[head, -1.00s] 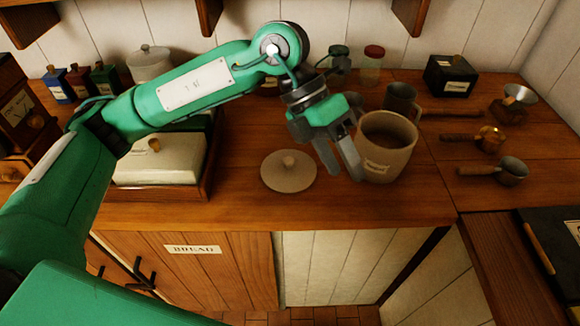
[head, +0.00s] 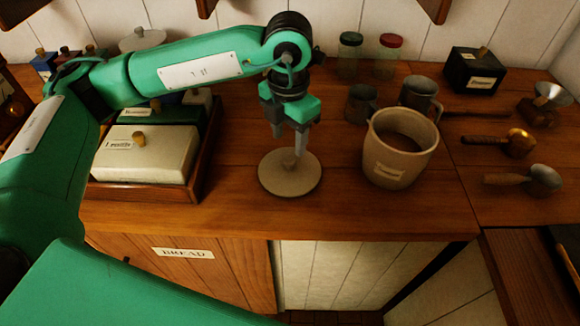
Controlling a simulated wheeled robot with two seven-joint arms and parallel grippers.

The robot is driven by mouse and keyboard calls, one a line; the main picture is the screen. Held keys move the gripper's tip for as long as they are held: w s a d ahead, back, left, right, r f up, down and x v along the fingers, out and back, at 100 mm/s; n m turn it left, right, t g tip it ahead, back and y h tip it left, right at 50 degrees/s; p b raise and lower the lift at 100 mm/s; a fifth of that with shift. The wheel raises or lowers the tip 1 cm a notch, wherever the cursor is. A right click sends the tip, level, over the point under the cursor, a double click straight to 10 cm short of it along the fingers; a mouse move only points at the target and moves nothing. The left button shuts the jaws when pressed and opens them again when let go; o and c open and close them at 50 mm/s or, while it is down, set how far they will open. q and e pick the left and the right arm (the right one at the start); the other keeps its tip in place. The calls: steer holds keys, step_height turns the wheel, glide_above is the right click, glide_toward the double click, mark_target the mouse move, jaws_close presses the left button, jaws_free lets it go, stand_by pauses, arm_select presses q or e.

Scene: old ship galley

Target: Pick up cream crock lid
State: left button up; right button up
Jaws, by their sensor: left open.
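The cream crock lid (head: 276,180) is a flat round disc lying on the wooden counter, left of the crock. The cream crock (head: 397,160) stands upright and uncovered, with a label on its front. My left gripper (head: 301,150) points down over the lid, its fingertips close to the lid's middle. The left gripper is open. My right gripper is not in view.
A wooden tray (head: 199,181) with a cream lidded box (head: 150,158) is left of the lid. Metal mugs (head: 361,104) stand behind the crock. The counter's front edge (head: 300,226) is close to the lid.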

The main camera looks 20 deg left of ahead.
mark_target(290, 159)
arm_select(q)
steer(key=shift+f+p, duration=0.65)
steer(key=shift+f, duration=2.3)
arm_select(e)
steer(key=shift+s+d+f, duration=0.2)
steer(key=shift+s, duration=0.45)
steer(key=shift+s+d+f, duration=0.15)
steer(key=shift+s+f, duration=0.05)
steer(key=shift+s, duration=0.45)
arm_select(q)
jaws_close()
